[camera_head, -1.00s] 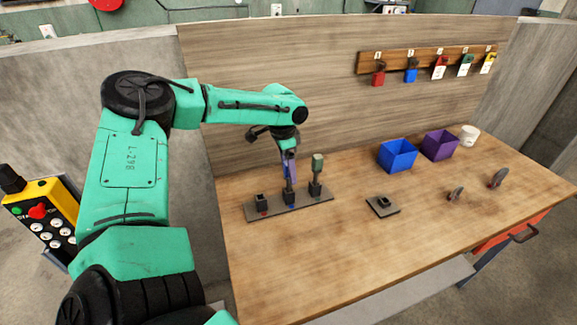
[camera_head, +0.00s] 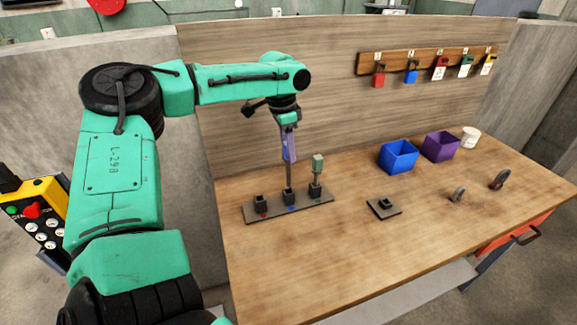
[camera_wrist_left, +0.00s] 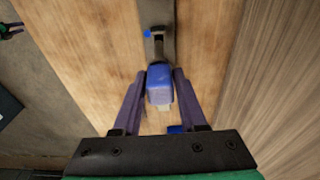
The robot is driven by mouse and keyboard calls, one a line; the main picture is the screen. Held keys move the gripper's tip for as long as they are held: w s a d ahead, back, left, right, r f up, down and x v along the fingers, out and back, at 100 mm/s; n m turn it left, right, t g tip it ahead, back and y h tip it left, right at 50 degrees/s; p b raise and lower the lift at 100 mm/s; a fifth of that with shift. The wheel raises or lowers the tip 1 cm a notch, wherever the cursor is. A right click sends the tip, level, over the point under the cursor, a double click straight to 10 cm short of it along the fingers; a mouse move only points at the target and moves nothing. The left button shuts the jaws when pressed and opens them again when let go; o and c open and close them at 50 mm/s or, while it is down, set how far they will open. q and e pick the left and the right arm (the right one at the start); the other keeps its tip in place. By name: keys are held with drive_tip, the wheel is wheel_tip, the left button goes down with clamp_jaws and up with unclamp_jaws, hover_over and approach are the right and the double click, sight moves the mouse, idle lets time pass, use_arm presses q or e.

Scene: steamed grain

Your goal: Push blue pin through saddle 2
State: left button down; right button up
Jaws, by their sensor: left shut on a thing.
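My left gripper (camera_head: 289,152) is shut on the blue pin, whose blue handle (camera_wrist_left: 160,84) sits between the fingers in the left wrist view. The pin is upright, its dark shaft (camera_head: 289,176) pointing down at the middle saddle (camera_head: 290,196), which has a blue mark. I cannot tell whether the tip is inside the saddle or just above it. The saddle stands on a grey base plate (camera_head: 275,211). A green-handled pin (camera_head: 318,164) stands upright in the right saddle (camera_head: 315,191). The left saddle (camera_head: 261,203), with a red mark, holds no pin. My right gripper is out of view.
A small dark block on a plate (camera_head: 384,206) lies right of the base plate. A blue bin (camera_head: 397,157), a purple bin (camera_head: 440,146) and a white cup (camera_head: 469,137) stand farther back. A rack with padlocks (camera_head: 425,60) hangs on the back panel. The front table is clear.

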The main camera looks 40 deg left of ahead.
use_arm(q)
wheel_tip(320, 180, up, 20)
drive_tip(key=p, duration=1)
drive_tip(key=shift+f, duration=0.15)
